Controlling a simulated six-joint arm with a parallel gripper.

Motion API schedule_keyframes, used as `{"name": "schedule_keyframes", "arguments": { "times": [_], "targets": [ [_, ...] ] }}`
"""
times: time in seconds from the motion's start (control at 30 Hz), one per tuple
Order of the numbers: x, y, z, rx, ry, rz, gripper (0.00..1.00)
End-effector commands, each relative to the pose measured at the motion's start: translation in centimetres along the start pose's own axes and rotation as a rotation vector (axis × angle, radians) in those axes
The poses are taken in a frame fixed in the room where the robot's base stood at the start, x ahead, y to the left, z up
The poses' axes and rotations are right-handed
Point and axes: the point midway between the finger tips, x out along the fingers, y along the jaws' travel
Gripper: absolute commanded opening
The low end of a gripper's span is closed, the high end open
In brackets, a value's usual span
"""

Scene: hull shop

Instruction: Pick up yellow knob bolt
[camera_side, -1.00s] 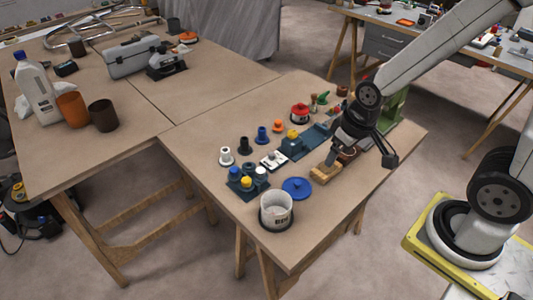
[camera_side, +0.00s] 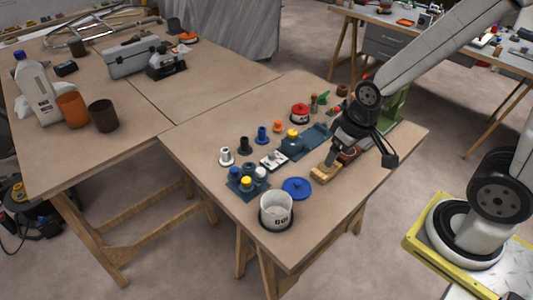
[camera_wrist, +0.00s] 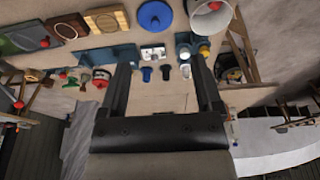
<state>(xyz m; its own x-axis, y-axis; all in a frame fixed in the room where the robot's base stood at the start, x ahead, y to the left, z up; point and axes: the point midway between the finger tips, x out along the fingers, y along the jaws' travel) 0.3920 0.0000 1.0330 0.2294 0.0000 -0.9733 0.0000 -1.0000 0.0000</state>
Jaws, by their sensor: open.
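Another yellow knob (camera_side: 293,133) sits on a blue fixture (camera_side: 311,140) further back. I cannot tell which is the bolt in the task.
White (camera_side: 226,157), black (camera_side: 245,146), blue (camera_side: 262,134) and orange (camera_side: 278,126) knobs stand in a row. A blue disc (camera_side: 297,188), a white tub (camera_side: 276,210) and a wooden block (camera_side: 325,174) are near the front edge.

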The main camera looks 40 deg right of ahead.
Motion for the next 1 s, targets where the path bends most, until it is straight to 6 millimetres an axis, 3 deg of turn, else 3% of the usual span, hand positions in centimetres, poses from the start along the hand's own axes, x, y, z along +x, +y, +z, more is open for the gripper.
{"name": "schedule_keyframes", "arguments": {
  "times": [0.37, 0.67, 1.0],
  "targets": [
    [0.4, -0.3, -1.3, -0.037, -0.011, -0.003, 0.83],
    [2.5, -2.0, -6.5, -0.209, -0.063, -0.016, 0.83],
    [7.0, -5.4, -13.0, -0.462, -0.134, -0.044, 0.83]
  ]
}}
